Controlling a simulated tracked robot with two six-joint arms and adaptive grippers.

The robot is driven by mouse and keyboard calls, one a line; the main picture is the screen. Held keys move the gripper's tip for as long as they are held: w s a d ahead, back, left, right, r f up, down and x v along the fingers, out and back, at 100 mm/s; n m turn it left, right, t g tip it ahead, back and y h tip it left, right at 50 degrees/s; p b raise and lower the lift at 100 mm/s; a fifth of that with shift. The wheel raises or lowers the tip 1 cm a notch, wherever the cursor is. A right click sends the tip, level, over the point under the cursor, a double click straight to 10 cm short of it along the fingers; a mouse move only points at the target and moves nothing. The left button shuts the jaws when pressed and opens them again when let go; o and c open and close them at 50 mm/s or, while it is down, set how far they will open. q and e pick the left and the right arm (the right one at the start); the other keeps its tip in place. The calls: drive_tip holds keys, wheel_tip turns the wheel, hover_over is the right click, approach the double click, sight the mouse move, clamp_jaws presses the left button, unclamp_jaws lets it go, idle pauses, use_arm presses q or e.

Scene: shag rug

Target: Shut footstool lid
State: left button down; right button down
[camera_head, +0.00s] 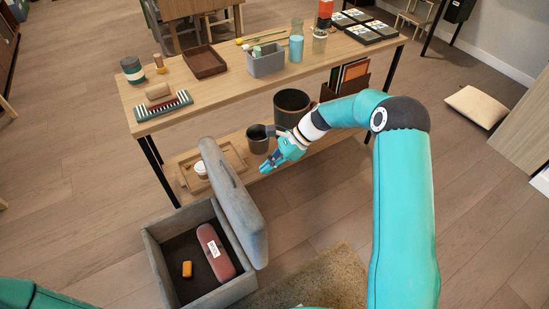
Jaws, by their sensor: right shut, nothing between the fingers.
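The grey footstool (161,268) stands open on the floor at the lower left. Its padded lid (236,200) is raised and leans up along the right side of the box. Inside lie a reddish case with a white label (214,252) and a small orange item (187,269). My left gripper is not in view; only a teal part of my arm shows at the lower left corner.
A wooden two-level table (227,86) stands behind, with a grey bin (267,61), a brown tray (204,62) and cups on top. Its lower shelf holds a wooden tray (188,175), a mug (257,139) and a dark pot (292,106). A shag rug (325,283) lies right of the footstool.

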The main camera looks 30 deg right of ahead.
sight(236, 186)
drive_tip(key=a+f, duration=0.1)
drive_tip(key=a, duration=0.1)
drive_tip(key=w+a+f, duration=0.1)
drive_tip(key=a, duration=0.1)
drive_tip(key=a+f, duration=0.1)
drive_tip(key=a, duration=0.1)
drive_tip(key=shift+w+a+f+p, duration=0.1)
drive_tip(key=shift+w+f+p, duration=0.05)
drive_tip(key=shift+f+p, duration=0.2)
drive_tip(key=shift+w+a, duration=0.15)
drive_tip(key=shift+a, duration=0.45)
